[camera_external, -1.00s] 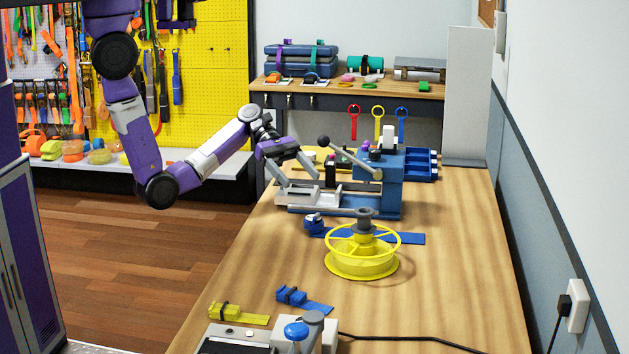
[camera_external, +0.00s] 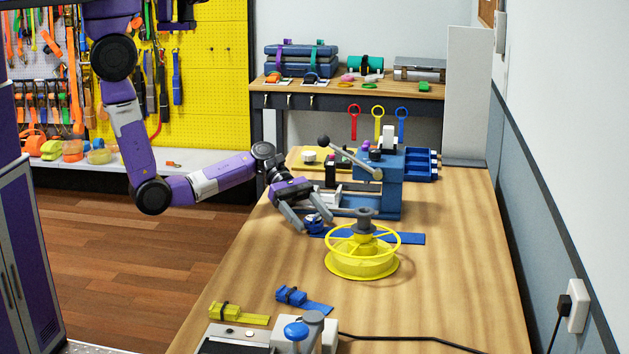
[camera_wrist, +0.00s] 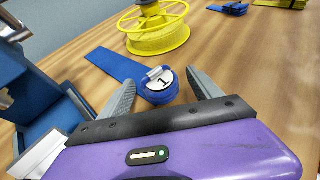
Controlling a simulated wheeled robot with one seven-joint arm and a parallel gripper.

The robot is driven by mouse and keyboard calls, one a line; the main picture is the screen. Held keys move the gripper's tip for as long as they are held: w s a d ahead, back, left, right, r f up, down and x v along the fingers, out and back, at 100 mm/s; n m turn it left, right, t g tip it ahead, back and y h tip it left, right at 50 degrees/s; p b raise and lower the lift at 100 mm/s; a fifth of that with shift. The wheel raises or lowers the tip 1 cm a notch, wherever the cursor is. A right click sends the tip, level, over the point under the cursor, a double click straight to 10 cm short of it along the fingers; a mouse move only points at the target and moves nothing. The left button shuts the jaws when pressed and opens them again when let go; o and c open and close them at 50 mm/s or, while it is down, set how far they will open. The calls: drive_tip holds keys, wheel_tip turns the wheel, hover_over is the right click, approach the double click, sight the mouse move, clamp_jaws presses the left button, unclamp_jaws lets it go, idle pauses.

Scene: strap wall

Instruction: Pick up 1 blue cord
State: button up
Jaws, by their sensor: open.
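A blue cord with a rolled end and a white tag marked "1" (camera_wrist: 161,82) lies on the wooden table, its flat strap (camera_external: 413,238) running behind the yellow reel. My gripper (camera_external: 315,225) is open, pointing down at the rolled end (camera_external: 314,222). In the wrist view, the fingers of my gripper (camera_wrist: 165,88) stand apart on either side of the roll, and the blue strap (camera_wrist: 112,63) runs away to the upper left. I cannot tell whether either finger touches the roll.
A yellow reel (camera_external: 362,262) stands close by on the right. A blue-grey machine with a lever (camera_external: 380,185) stands just behind. Another blue strap (camera_external: 305,300) and a yellow strap (camera_external: 238,314) lie nearer the front. The table's right side is clear.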

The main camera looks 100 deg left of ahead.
drive_tip(key=shift+w+d+f, duration=0.2)
drive_tip(key=shift+w+d, duration=0.15)
drive_tip(key=shift+w, duration=0.05)
drive_tip(key=c, duration=1.5)
